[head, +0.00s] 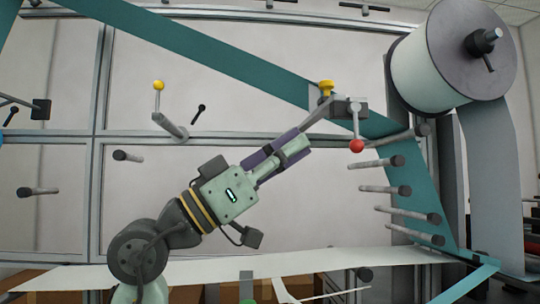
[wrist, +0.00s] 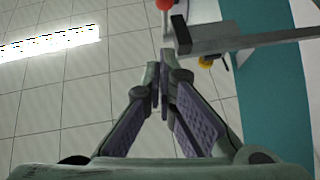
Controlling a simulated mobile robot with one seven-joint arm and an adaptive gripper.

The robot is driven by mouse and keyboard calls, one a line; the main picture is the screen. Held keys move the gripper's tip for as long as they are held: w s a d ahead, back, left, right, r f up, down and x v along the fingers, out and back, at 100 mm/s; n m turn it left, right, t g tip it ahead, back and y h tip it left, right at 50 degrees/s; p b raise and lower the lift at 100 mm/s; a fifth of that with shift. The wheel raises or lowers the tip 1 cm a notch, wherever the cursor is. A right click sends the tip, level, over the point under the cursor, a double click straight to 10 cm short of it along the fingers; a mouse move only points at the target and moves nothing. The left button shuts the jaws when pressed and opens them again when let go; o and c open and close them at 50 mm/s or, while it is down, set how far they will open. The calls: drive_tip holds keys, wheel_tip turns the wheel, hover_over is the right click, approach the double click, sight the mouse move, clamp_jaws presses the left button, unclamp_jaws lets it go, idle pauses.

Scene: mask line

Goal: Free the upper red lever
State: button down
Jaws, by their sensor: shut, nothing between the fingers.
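The red lever is a short light arm hanging down with a red ball (head: 356,146) at its lower end. It hangs from a dark grey block (head: 345,108) at the edge of the teal web. In the wrist view the red ball (wrist: 165,4) is cut off at the top edge. My gripper (head: 302,138) is shut and empty, pointing up and right, to the left of the ball. In the wrist view my gripper's fingertips (wrist: 163,62) are together, close to the dark end of a grey bar (wrist: 245,38). I cannot tell whether they touch it.
A yellow knob (head: 326,86) stands above the block. The teal web (head: 235,65) runs diagonally above my arm. A large roll (head: 470,50) is at upper right; several grey rollers (head: 382,162) stick out below the ball. A yellow-balled lever (head: 158,86) stands at left.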

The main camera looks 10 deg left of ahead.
sight(355, 128)
drive_tip(key=w+d+p, duration=0.1)
drive_tip(key=w+d, duration=0.2)
drive_tip(key=d, duration=0.2)
drive_tip(key=shift+d+r, duration=0.35)
drive_tip(key=shift+r, duration=0.1)
drive_tip(key=shift+w+f, duration=0.1)
drive_tip(key=shift+w, duration=0.1)
